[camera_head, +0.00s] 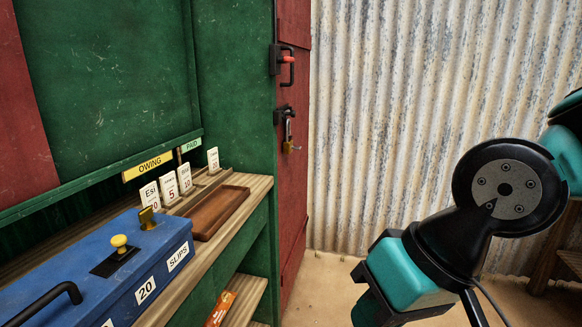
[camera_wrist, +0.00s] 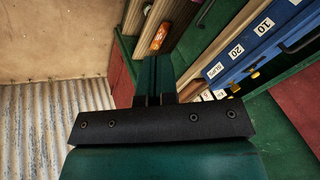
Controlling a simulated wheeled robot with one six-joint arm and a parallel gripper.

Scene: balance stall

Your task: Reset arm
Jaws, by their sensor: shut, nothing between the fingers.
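My arm (camera_head: 405,275), teal and black, is folded at the right of the head view. My gripper's fingertips are not clear there. In the wrist view my gripper (camera_wrist: 156,60) shows as two dark fingers side by side, shut with nothing between them. The fingers are apart from the stall's goods, which lie beyond them and to the right in that view.
A blue slips box (camera_head: 130,265) with a yellow knob sits on the wooden counter (camera_head: 222,235). Behind it stand white cards (camera_head: 168,188) and a brown tray (camera_head: 217,212). A red door (camera_head: 291,190) has a bolt and padlock. Corrugated wall (camera_head: 400,110) stands behind.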

